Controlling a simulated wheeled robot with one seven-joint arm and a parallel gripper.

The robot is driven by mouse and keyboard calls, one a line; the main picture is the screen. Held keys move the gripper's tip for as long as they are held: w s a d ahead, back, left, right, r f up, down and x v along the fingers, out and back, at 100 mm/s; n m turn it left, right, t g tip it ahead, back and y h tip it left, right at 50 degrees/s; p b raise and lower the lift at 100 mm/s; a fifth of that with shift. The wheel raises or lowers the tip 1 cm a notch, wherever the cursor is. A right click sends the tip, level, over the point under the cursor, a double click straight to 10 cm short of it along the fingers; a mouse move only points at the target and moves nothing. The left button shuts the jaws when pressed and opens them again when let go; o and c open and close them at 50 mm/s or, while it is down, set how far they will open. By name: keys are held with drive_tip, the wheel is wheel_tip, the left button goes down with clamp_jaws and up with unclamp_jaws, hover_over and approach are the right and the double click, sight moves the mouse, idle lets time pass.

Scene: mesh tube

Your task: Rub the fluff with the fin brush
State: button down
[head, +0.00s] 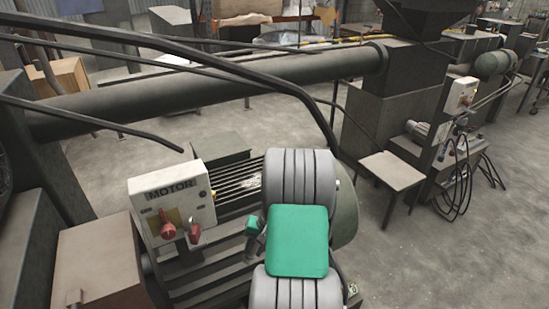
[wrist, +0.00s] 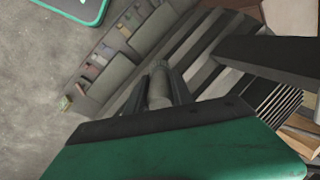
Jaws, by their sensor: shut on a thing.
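My gripper (wrist: 161,84) shows in the wrist view, its two dark fingers shut on a pale, rounded piece that looks like the handle of the fin brush (wrist: 159,93). The bristles cannot be made out. In the head view my grey and green arm hides most of the gripper and the brush. A whitish fluff patch (head: 248,184) lies on the dark cooling fins (head: 228,185), just left of my arm. Fins also show at the right of the wrist view (wrist: 277,108), apart from the gripper, but no fluff is clear there.
A pale box marked MOTOR (head: 172,203) with red knobs stands left of the fins. A thick pipe (head: 220,82) crosses behind, and a dark hose curves down close to my arm. A small table (head: 392,170) stands at the right. Open concrete floor lies beyond.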

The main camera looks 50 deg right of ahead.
drive_tip(key=w+d+r+m+t+h+p, duration=0.1)
drive_tip(key=w+d+r+m+h, duration=0.1)
drive_tip(key=w+d+r+m, duration=0.45)
drive_tip(key=w+d+r+m+t+h, duration=0.1)
drive_tip(key=w+d+r, duration=0.25)
drive_tip(key=d, duration=0.65)
drive_tip(key=w+d+r+m+t+h+p, duration=0.15)
drive_tip(key=w+d+r+m, duration=0.3)
drive_tip(key=d, duration=0.45)
wheel_tip(320, 180, down, 6)
drive_tip(key=b, duration=0.3)
drive_tip(key=shift+w+a+b, duration=0.15)
drive_tip(key=shift+w+b, duration=0.2)
drive_tip(key=shift+b, duration=0.05)
drive_tip(key=shift+w+f, duration=0.1)
drive_tip(key=shift+f, duration=0.4)
